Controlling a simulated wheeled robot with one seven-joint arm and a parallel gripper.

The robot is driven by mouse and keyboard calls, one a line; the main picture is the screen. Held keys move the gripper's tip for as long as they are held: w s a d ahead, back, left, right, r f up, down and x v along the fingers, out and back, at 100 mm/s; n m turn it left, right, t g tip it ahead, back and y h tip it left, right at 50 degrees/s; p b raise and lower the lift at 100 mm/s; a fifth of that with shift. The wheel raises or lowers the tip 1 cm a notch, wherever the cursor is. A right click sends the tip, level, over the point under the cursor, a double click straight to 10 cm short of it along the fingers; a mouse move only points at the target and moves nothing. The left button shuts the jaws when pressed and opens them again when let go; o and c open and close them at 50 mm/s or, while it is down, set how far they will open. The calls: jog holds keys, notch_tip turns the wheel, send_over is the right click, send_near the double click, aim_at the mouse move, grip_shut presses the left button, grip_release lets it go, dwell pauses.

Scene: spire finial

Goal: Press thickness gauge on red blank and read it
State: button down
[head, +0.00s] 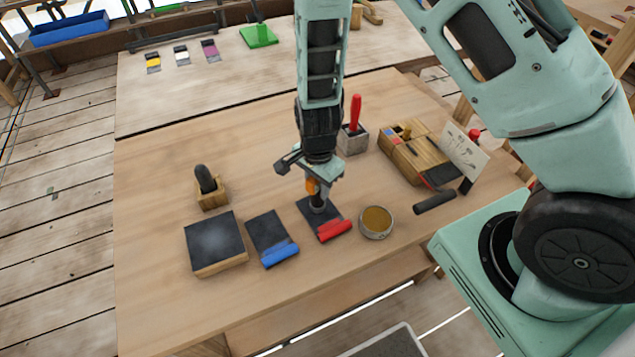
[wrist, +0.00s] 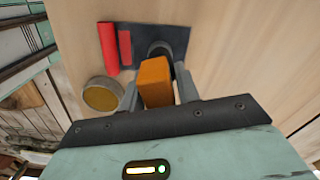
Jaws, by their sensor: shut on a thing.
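The red blank (head: 308,207) is a dark flat plate with a red roll along its front edge, lying on the workbench. It also shows in the wrist view (wrist: 200,42). My gripper (head: 313,181) is above this plate, pointing down. It is shut on the orange-and-black thickness gauge (wrist: 156,82); in the head view the gauge (head: 317,202) is upright between the fingers. The gauge's round dark foot is over the plate and appears to rest on it; firm contact cannot be told. No gauge reading is visible.
A blue-edged dark plate (head: 266,233) and a black-topped block (head: 214,243) lie to the left. A round tin (head: 376,222) stands close right of the red blank. A wooden toolbox (head: 417,155) and a red-handled tool in a holder (head: 354,127) stand behind right.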

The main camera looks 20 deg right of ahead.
jog(key=c, duration=0.9)
grip_release()
jog(key=shift+c, duration=0.2)
